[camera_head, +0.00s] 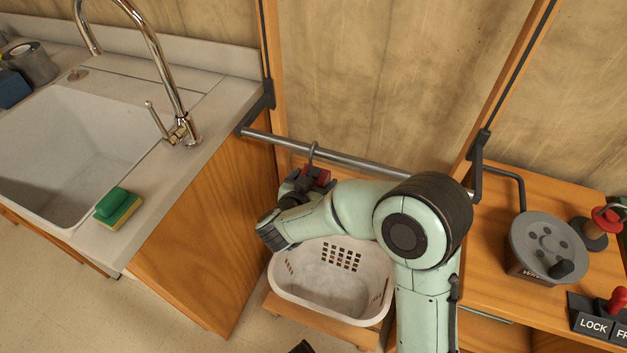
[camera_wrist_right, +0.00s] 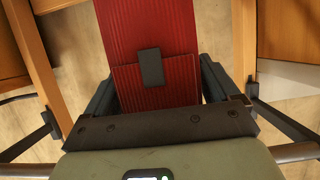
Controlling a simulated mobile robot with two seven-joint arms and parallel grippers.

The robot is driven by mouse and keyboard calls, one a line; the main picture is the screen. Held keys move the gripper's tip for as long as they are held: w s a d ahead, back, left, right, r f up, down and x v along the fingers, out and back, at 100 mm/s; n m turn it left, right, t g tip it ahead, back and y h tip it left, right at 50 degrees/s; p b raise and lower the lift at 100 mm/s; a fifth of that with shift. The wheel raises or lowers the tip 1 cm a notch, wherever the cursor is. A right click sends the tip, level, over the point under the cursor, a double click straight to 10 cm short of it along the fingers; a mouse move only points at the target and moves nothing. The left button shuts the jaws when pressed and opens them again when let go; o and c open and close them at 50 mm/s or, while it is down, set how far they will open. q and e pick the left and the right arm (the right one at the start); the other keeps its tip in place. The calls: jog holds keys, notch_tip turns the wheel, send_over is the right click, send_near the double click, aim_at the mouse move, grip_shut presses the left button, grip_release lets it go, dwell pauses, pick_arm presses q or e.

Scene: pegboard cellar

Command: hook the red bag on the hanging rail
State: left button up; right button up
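The red bag (camera_head: 317,175) shows as a small red patch at my right gripper (camera_head: 303,183), just below the hanging rail (camera_head: 380,167). A grey hook (camera_head: 312,150) rises above the bag and crosses the rail; I cannot tell whether it is seated around it. In the right wrist view, the ribbed red bag (camera_wrist_right: 150,45) with a dark clasp lies between the two fingers of my right gripper (camera_wrist_right: 160,85), which appear closed against its sides. My arm hides much of the bag in the head view. My left gripper is not clearly in view.
A white basket (camera_head: 330,305) stands below the rail. A sink counter (camera_head: 215,100) with a tap is on the left, with a green and yellow sponge (camera_head: 117,207). A wooden bench (camera_head: 490,275) with a grey handwheel (camera_head: 548,245) is on the right.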

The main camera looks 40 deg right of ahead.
jog(key=shift+o, duration=0.3)
pick_arm(q)
jog(key=s+d+r+g+p, duration=0.1)
jog(key=s+d+r+p, duration=0.1)
jog(key=s+r+p, duration=0.1)
jog(key=shift+s+d+r+g+h+p, duration=0.2)
jog(key=shift+s+r+g+h+p, duration=0.15)
jog(key=shift+s+r, duration=0.55)
pick_arm(e)
jog(key=v, duration=1.3)
jog(key=shift+r, duration=0.2)
pick_arm(q)
jog(key=shift+s+f, duration=0.2)
jog(key=shift+f, duration=0.05)
pick_arm(e)
jog(key=shift+s+a, duration=0.1)
